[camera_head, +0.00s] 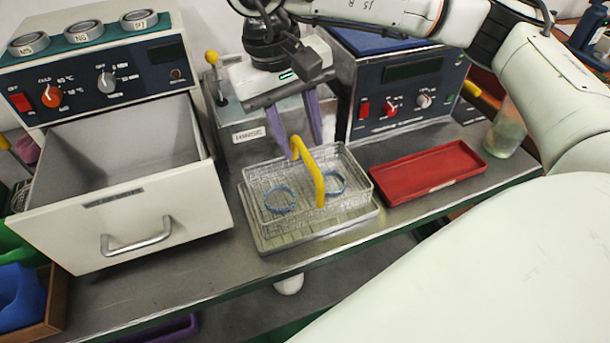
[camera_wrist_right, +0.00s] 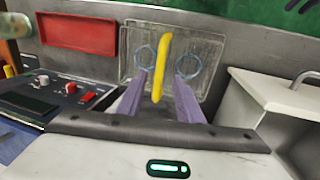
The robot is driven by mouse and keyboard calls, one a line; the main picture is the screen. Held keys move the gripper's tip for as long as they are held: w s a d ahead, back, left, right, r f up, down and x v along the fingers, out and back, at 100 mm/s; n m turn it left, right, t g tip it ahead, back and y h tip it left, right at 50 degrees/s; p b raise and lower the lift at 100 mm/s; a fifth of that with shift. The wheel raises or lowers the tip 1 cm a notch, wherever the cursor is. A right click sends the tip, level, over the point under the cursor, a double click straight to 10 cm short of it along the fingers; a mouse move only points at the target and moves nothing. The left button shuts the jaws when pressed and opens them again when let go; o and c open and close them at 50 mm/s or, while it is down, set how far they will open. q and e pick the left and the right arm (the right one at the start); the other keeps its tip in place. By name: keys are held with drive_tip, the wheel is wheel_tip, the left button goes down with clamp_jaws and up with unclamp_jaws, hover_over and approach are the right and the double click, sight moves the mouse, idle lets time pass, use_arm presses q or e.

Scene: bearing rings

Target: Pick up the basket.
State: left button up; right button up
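The basket (camera_head: 262,178) is a pale wire-mesh box with a raised yellow handle (camera_head: 317,178). It sits on a shallow metal tray on the bench, and two blue rings (camera_head: 280,200) lie inside it. My right gripper (camera_head: 300,148) points down at the back of the basket, its two purple fingers spread apart near the top of the handle. In the right wrist view the yellow handle (camera_wrist_right: 161,65) shows between the open fingers, with a gap on each side. My left gripper is not in view.
A red tray (camera_head: 428,170) lies right of the basket, with a glass jar (camera_head: 505,130) beyond it. An open drawer (camera_head: 125,222) juts out on the left. A control unit (camera_head: 400,95) and a small device with a yellow-knobbed lever (camera_head: 212,60) stand behind.

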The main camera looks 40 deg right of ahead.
sight(305, 153)
drive_tip(key=f, duration=0.2)
drive_tip(key=d+f, duration=0.1)
drive_tip(key=f, duration=0.2)
drive_tip(key=shift+d+f+p, duration=0.1)
drive_tip(key=shift+p, duration=0.25)
clamp_jaws()
idle(1.1)
